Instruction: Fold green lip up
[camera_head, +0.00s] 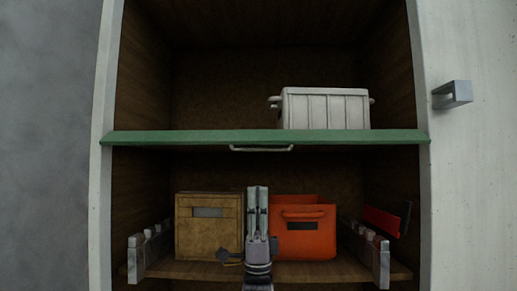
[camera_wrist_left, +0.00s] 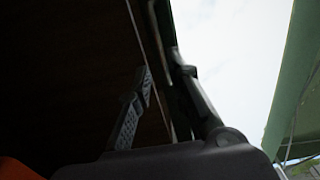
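The green lip (camera_head: 200,137) is a long strip across the front of the upper shelf in the head view. A pale bar handle (camera_head: 261,149) hangs at the middle of its lower edge. A green panel (camera_wrist_left: 298,75) also shows at the right of the left wrist view. My left gripper (camera_head: 258,189) points up below the handle, apart from the lip in the picture. In the left wrist view its fingers (camera_wrist_left: 165,73) are apart, with nothing visibly held between them. My right gripper is not in view.
A white bin (camera_head: 325,109) stands on the upper shelf behind the lip. A tan box (camera_head: 208,240) and an orange bin (camera_head: 310,240) stand on the lower shelf, either side of my left gripper. A grey handle (camera_head: 452,95) sticks out at right.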

